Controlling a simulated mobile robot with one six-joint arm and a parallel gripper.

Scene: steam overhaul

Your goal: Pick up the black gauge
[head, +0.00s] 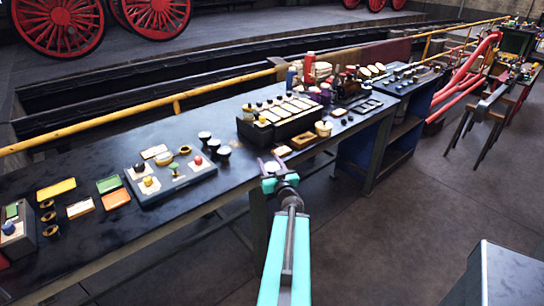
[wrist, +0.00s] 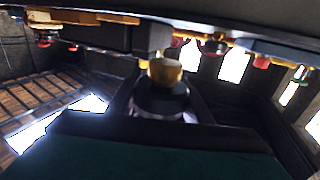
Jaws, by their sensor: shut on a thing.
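My gripper (head: 270,167) is at the front edge of the dark workbench, on the side nearest me. In the wrist view its jaws are shut on a dark, round, glossy piece (wrist: 160,102), which looks like the black gauge. A yellow round part (wrist: 165,72) shows just beyond it; I cannot tell whether it belongs to the held piece.
The long workbench (head: 95,245) carries a grey board with knobs (head: 180,187), a black box with pale tiles (head: 270,135) and a cream cup (head: 323,128). A yellow rail (head: 110,100) runs behind it. A grey cabinet (head: 510,275) stands at lower right. The floor (head: 400,220) between is clear.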

